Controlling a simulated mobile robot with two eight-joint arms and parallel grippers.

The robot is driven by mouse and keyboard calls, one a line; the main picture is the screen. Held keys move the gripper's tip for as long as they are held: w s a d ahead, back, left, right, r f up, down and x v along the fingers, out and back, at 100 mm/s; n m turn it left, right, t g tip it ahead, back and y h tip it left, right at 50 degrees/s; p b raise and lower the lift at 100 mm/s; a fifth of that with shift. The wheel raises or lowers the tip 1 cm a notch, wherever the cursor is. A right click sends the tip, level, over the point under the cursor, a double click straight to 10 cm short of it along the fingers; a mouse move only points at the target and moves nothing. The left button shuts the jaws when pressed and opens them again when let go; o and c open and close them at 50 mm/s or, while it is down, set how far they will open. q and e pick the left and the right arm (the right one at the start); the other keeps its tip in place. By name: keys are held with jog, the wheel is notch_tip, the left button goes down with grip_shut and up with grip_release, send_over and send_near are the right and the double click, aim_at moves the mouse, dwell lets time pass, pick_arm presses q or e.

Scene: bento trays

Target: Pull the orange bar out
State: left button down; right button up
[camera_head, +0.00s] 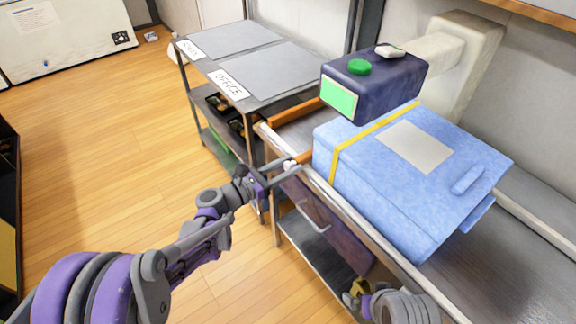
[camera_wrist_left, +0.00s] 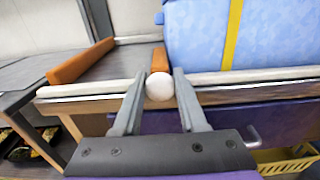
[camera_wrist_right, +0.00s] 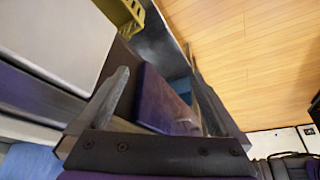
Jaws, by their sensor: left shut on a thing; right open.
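The orange bar (camera_head: 304,157) juts from beside the blue box at the near edge of the counter. In the left wrist view the orange bar (camera_wrist_left: 158,60) ends in a white round knob (camera_wrist_left: 160,87). My left gripper (camera_head: 284,168) is shut on that knob, one finger on each side, as the left wrist view (camera_wrist_left: 158,88) shows. Most of the bar's length is hidden by the box. My right gripper (camera_wrist_right: 157,62) is open with nothing held; it is low at the counter's front, beside a purple panel (camera_wrist_right: 160,97).
A blue box (camera_head: 405,180) with a yellow strap rests on the counter beside the bar. Another orange strip (camera_wrist_left: 80,63) lies left of the bar. A grey cart (camera_head: 215,65) with labels stands at left.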

dwell(0.8)
pick_arm(q)
jog(key=v, duration=0.8)
jog(key=shift+b, duration=0.35)
jog(key=shift+s+a, duration=0.1)
jog(key=c, duration=0.9)
grip_release()
jog(key=o, duration=0.4)
jog(key=shift+s+a, duration=0.1)
jog(key=shift+a, duration=0.05)
